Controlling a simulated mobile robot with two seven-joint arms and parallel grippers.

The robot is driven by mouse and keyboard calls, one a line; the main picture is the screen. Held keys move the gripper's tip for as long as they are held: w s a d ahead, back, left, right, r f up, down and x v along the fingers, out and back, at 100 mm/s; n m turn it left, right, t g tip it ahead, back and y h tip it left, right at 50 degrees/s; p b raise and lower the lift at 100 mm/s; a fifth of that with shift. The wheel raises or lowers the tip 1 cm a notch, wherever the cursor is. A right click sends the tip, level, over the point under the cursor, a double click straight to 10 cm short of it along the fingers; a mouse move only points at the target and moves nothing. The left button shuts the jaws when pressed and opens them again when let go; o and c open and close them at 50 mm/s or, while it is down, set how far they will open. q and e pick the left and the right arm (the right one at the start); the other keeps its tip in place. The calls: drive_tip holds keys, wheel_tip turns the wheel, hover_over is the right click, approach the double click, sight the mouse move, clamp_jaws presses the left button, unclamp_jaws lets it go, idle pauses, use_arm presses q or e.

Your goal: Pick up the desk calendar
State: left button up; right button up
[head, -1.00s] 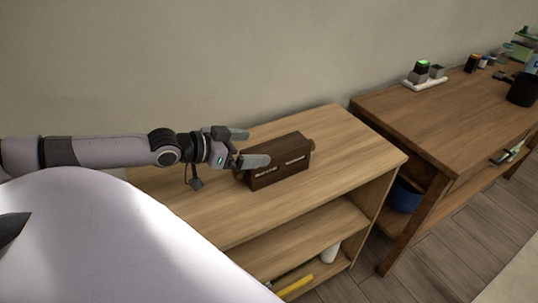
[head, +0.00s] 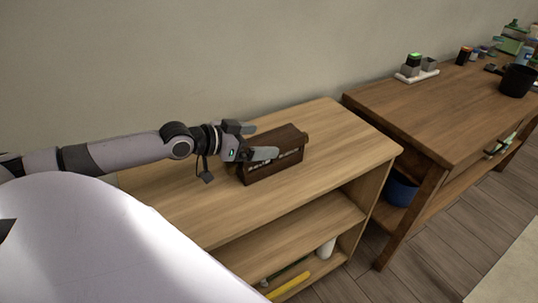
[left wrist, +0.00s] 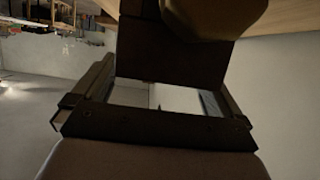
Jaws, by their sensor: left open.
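The desk calendar (head: 275,160) is a dark brown wooden block with small pale markings on its front and a round knob at its right end. It stands upright on top of the light wooden shelf unit (head: 345,135). My left gripper (head: 258,141) is open at its left end, one finger toward the wall and the other across the upper front. Whether the fingers touch it cannot be told. In the left wrist view, a dark brown block (left wrist: 165,60), likely the calendar, fills the top middle, with a tan rounded part in front. My right gripper is not visible.
A darker wooden table (head: 430,110) stands to the right, holding a white tray (head: 416,75) with small items and a black cup (head: 517,80). A blue container (head: 401,190) sits beneath it. The shelf top right of the calendar is clear.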

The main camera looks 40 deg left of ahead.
use_arm(q)
drive_tip(key=shift+x, duration=1.2)
drive_tip(key=c, duration=1)
drive_tip(key=shift+r, duration=0.1)
drive_tip(key=c, duration=0.3)
